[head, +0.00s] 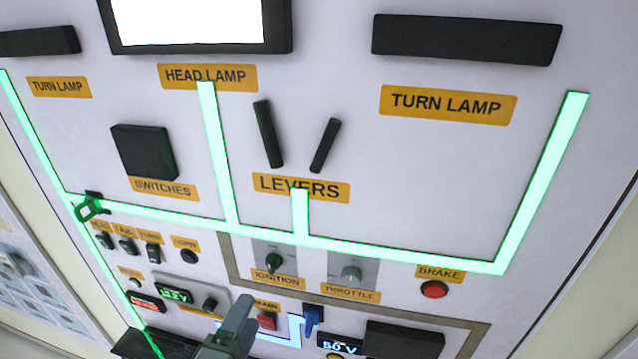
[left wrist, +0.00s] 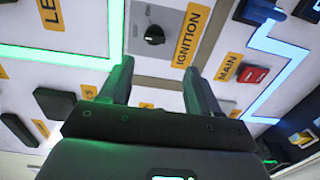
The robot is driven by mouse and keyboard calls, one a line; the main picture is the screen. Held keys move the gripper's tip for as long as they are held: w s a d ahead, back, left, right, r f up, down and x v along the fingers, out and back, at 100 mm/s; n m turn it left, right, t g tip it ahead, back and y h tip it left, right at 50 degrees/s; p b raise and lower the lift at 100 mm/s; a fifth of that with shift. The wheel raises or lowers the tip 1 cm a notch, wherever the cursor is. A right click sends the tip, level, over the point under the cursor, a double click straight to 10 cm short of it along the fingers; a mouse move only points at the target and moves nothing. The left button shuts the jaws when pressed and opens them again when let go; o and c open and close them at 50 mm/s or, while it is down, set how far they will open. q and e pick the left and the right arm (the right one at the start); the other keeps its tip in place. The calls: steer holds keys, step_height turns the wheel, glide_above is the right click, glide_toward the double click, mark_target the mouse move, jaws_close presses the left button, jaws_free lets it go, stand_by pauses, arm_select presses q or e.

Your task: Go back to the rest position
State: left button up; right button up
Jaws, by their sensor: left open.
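My left gripper (head: 241,309) is at the bottom centre of the head view, in front of the lower part of a white control panel (head: 430,190). In the left wrist view my left gripper (left wrist: 158,66) has its two fingers apart with nothing between them. The ignition knob (left wrist: 154,35) shows just beyond the fingertips there, and the gripper looks clear of it. In the head view the ignition knob (head: 273,262) is above and right of the gripper. My right gripper is in neither view.
Two black levers (head: 268,134) stick out at the panel's middle. A red main switch (head: 267,321), a blue switch (head: 312,317), a throttle knob (head: 351,273) and a red brake button (head: 434,290) are near the gripper.

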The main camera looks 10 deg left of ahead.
arm_select(q)
steer(key=s+a+f+m+g+p, duration=0.1)
steer(key=s+f+m+g+p, duration=0.3)
steer(key=s+f+m+g, duration=0.3)
steer(key=s+a+f+m+g+y+p, duration=0.1)
steer(key=s+f+m+g+p, duration=0.4)
steer(key=s+m, duration=0.7)
steer(key=shift+s+a+f+g+p, duration=0.3)
steer(key=shift+s+a+f+g, duration=0.6)
steer(key=shift+f, duration=0.9)
steer(key=shift+w+d, duration=0.15)
